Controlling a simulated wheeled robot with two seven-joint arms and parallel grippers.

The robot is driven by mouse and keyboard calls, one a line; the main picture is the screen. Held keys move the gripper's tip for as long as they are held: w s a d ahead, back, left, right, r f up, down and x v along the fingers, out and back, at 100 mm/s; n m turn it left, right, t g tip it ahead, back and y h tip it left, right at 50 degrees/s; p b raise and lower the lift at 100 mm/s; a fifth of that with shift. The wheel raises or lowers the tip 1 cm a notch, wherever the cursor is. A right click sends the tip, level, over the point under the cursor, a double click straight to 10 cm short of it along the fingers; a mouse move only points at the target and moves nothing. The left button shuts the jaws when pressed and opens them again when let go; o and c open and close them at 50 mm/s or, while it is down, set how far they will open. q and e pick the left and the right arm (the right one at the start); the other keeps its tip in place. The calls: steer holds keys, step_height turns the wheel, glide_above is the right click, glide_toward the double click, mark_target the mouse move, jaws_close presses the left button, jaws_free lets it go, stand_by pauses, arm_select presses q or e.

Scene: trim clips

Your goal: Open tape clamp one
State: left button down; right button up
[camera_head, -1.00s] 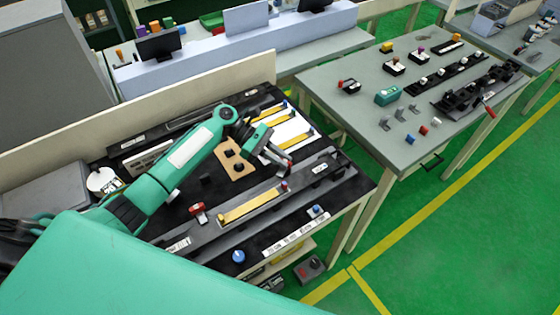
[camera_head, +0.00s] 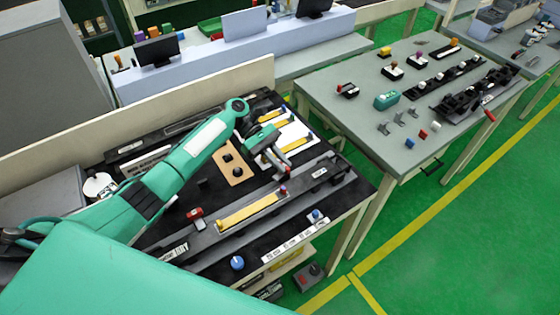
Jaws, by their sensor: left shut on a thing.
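A dark grey rail fixture with a yellow strip (camera_head: 248,210) lies along the front of the near black table. A clamp with a red top (camera_head: 195,214) stands at the strip's left end. A small clamp with a purple-red top (camera_head: 283,190) stands at its right end. My left gripper (camera_head: 279,167) points down just above and behind this right-end clamp. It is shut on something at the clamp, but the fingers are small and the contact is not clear. I cannot read which clamp is number one. My right gripper is out of view.
A tan board with black knobs (camera_head: 235,170) and a white sheet with yellow strips (camera_head: 295,133) lie behind the rail. A blue knob (camera_head: 237,262) and white labels are near the front edge. A grey table (camera_head: 350,120) with parts stands to the right.

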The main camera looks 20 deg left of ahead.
arm_select(q)
steer(key=c, duration=1.4)
jaws_free()
steer(key=shift+c, duration=0.2)
steer(key=shift+a, duration=0.1)
steer(key=b+v, duration=0.4)
steer(key=v, duration=0.9)
steer(key=shift+w+a, duration=0.2)
steer(key=shift+a, duration=0.15)
